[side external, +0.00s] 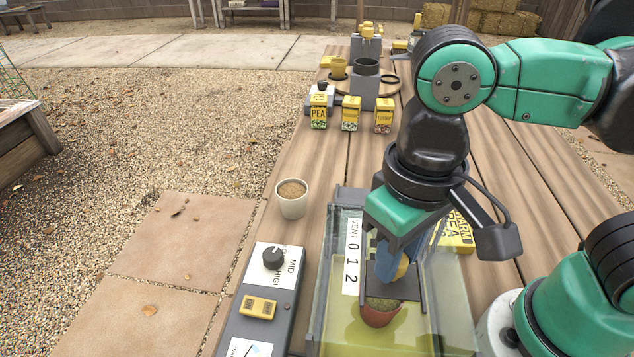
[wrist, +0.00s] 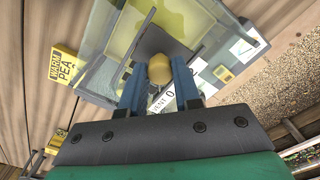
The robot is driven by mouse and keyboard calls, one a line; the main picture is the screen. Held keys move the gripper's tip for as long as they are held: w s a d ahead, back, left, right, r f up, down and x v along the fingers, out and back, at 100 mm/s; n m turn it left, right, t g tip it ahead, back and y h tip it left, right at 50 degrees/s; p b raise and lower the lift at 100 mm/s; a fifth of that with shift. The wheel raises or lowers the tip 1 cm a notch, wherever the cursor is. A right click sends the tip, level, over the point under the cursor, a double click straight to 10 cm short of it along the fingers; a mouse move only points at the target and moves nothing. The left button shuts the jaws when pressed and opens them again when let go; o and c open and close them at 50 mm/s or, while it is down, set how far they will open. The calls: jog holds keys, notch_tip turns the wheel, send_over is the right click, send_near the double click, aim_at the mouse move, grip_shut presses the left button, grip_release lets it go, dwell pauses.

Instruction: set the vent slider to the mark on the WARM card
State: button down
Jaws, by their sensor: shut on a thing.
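My gripper (side external: 398,258) is shut on the yellow knob (side external: 402,268) of the vent slider. In the wrist view the blue fingers of my gripper (wrist: 157,82) stand either side of the knob (wrist: 160,68). A dark slider plate (side external: 408,287) lies at the knob, over the clear-topped box. The white VENT scale (side external: 352,258), marked 0, 1, 2, runs to its left; the exact setting cannot be told. The yellow WARM card (side external: 458,236) lies right of the box, partly hidden by my wrist. In the wrist view the WARM card (wrist: 63,64) reads "WARM PEA".
A red pot (side external: 380,316) shows under the box's cover. A grey control panel (side external: 265,300) with a black dial (side external: 273,258) stands to the left, with a filled cup (side external: 292,199) behind it. Yellow seed packets (side external: 351,113) stand farther back. Bare planks lie between.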

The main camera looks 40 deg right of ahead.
jog(key=shift+s+a, duration=0.35)
jog(key=shift+a, duration=0.05)
jog(key=c, duration=0.6)
grip_release()
jog(key=shift+r, duration=2.85)
jog(key=shift+w+d, duration=0.1)
